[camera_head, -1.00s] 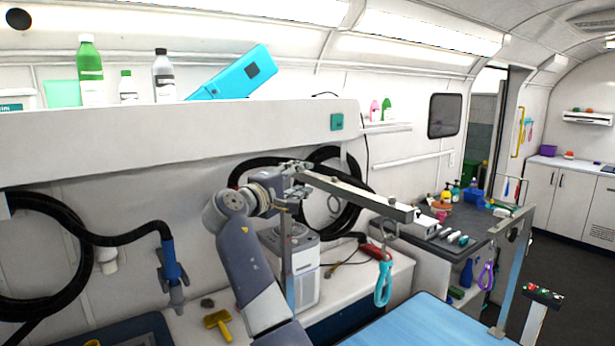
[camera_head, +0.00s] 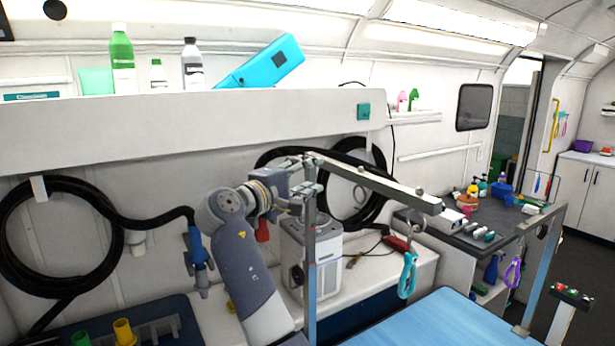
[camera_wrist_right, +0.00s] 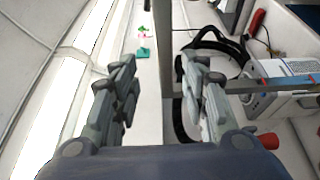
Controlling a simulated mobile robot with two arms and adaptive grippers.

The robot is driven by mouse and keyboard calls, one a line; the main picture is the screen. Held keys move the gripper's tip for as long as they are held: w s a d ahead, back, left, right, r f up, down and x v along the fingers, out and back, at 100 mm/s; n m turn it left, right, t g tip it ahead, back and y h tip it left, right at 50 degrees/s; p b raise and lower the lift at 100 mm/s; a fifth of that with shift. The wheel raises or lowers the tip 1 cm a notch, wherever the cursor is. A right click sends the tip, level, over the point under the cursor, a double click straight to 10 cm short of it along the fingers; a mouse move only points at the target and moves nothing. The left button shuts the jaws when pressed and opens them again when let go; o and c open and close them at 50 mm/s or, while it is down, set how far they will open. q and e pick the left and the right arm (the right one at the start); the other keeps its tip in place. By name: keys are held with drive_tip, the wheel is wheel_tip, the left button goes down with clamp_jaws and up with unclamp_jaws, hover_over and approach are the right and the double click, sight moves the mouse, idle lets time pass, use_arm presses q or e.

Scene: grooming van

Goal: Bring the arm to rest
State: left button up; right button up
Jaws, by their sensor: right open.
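My right arm, grey with a dark joint, rises from the bottom centre in the head view. My left gripper is not in view.
A white and grey machine (camera_head: 322,257) stands on the bench behind the post. Black hoses (camera_head: 20,240) hang on the wall. A blue grooming table top (camera_head: 430,325) lies at lower right. A shelf (camera_head: 180,128) with bottles runs above.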

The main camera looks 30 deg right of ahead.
idle(0.4)
